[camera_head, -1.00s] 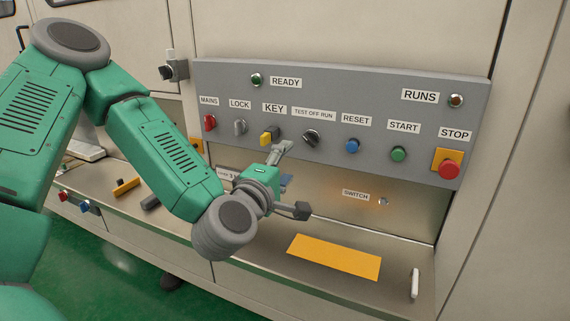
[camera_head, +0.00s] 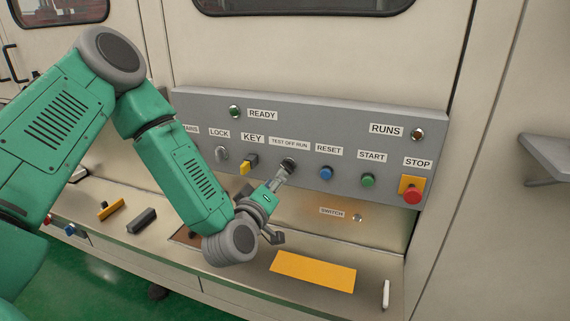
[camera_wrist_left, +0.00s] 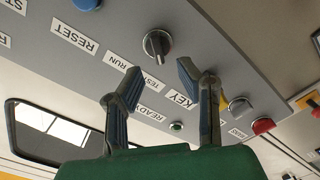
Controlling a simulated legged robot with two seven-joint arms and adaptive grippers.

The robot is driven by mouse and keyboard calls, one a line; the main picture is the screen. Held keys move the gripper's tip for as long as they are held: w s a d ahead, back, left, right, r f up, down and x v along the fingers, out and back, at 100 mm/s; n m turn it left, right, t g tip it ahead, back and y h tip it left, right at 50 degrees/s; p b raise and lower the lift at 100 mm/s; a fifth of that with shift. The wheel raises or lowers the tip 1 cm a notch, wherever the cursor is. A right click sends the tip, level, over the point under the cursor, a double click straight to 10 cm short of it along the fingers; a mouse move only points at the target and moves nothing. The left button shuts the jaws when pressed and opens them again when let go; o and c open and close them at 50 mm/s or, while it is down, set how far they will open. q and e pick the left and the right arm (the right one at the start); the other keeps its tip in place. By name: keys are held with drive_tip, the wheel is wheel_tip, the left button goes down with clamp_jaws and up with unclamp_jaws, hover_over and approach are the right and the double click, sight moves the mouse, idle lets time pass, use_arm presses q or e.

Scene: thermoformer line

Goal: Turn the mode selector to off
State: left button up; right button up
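The mode selector (camera_head: 289,164) is a dark round knob under the TEST OFF RUN label (camera_head: 289,144) on the grey control panel. My left gripper (camera_head: 283,175) is just below it in the head view, its fingertips close to the knob and partly overlapping it. In the left wrist view the selector (camera_wrist_left: 157,44) shows ahead of the gap between two open, empty fingers (camera_wrist_left: 160,78). The knob appears apart from both fingers there. Its handle is visible, but I cannot tell its setting surely. My right gripper is not in view.
The yellow key switch (camera_head: 248,164) and blue reset button (camera_head: 326,173) flank the selector. The red stop button (camera_head: 412,195) is farther right. A yellow plate (camera_head: 313,271) and a white handle (camera_head: 386,294) are on the ledge below.

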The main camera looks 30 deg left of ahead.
sight(285, 168)
use_arm(q)
drive_tip(key=p+x, duration=0.1)
drive_tip(key=x, duration=0.5)
drive_tip(key=shift+w, duration=0.25)
clamp_jaws()
